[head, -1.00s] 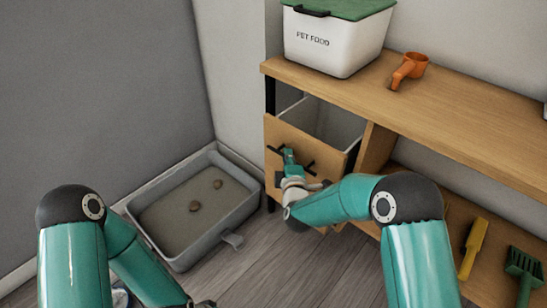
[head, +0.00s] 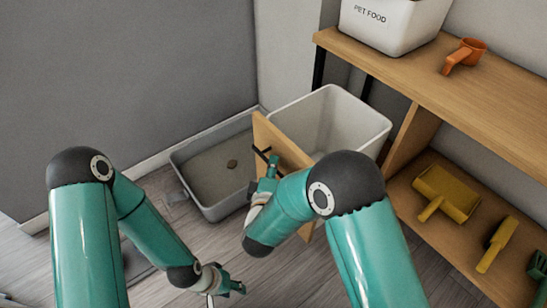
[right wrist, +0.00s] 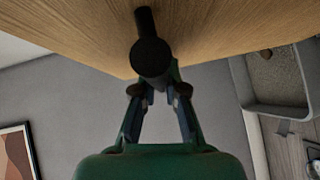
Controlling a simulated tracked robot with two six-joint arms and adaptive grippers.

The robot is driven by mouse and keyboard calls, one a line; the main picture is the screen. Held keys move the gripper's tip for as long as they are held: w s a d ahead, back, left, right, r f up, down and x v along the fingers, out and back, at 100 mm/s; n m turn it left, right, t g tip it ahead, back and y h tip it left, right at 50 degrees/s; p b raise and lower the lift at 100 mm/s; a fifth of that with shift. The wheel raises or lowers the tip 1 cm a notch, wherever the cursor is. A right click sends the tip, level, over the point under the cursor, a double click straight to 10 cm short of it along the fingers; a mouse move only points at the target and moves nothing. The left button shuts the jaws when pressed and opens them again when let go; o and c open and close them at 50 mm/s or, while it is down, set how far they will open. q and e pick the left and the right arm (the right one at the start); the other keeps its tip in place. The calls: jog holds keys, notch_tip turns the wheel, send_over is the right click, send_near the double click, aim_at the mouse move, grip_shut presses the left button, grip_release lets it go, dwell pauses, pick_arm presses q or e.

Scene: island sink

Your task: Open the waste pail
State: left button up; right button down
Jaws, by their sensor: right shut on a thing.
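The waste pail (head: 352,125) is a white open-topped bin behind a wooden front panel (head: 287,146). It stands pulled out from under the wooden shelf, its open top uncovered. A black bar handle (head: 262,154) is on the panel's outer face. My right gripper (head: 270,166) is shut on this handle. In the right wrist view, the handle (right wrist: 150,50) lies between the fingertips, close under the wood panel (right wrist: 230,30). My left gripper (head: 228,290) is low in the head view, open and empty, apart from the pail. My right arm hides the panel's lower part.
A grey litter tray (head: 212,212) lies on the floor left of the panel. The wooden shelf (head: 480,105) holds a pet food box (head: 390,25) and an orange scoop (head: 465,56). A yellow dustpan (head: 447,193) is on the lower shelf.

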jog(key=shift+a, duration=0.3)
jog(key=c, duration=1.2)
grip_release()
jog(key=shift+f, duration=0.15)
